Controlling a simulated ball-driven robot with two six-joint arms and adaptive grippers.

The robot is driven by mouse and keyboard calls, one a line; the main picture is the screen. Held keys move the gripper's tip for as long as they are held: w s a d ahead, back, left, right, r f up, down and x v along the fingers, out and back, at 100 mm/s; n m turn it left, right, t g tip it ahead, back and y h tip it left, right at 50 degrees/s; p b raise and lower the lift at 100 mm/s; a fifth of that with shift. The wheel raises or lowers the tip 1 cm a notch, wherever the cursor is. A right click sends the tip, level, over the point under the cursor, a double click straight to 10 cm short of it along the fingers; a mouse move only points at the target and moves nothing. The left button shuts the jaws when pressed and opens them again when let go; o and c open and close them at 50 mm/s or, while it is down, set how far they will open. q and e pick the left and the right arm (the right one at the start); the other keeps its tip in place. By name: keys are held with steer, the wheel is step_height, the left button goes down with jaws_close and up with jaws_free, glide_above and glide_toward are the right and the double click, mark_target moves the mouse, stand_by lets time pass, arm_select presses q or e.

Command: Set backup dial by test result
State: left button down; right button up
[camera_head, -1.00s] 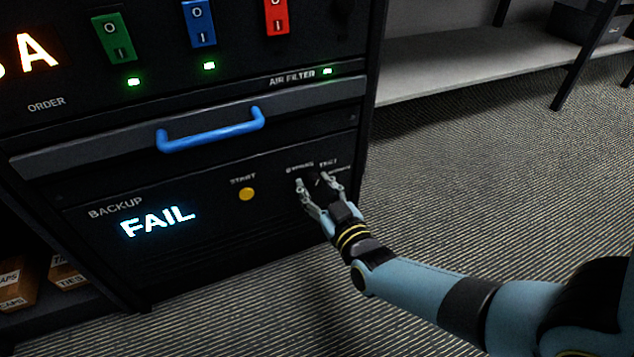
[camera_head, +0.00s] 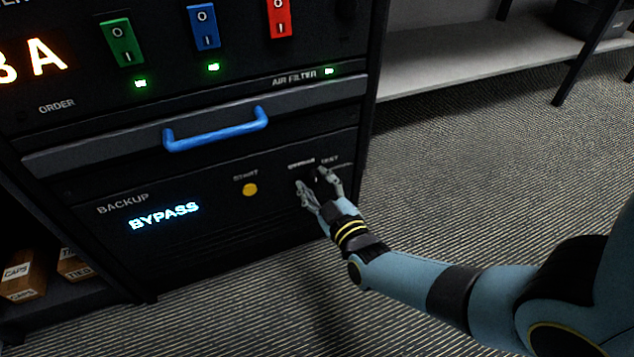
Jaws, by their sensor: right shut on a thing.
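The black backup panel (camera_head: 225,225) is at the bottom of the dark rack. Its display (camera_head: 164,215) reads BYPASS in pale blue letters. A yellow START button (camera_head: 250,189) sits to the right of the display. My right gripper (camera_head: 318,180) is at the right end of the panel, shut on the dark dial (camera_head: 312,176). The fingers cover much of the dial, and its labels, one reading TEST, are partly hidden or too small to read. My left gripper is not in view.
A blue handle (camera_head: 215,132) sticks out from the drawer above the panel. Green, blue and red switches (camera_head: 204,27) are higher up, with lit green lamps. Boxes marked CAPS (camera_head: 20,275) and TIES stand on a low shelf at left. The carpet at right is clear.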

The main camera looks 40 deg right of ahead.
steer(key=o, duration=1.2)
steer(key=shift+c, duration=0.2)
steer(key=s+a, duration=0.2)
steer(key=s, duration=0.9)
steer(key=shift+s+a+r, duration=0.2)
steer(key=shift+s, duration=0.2)
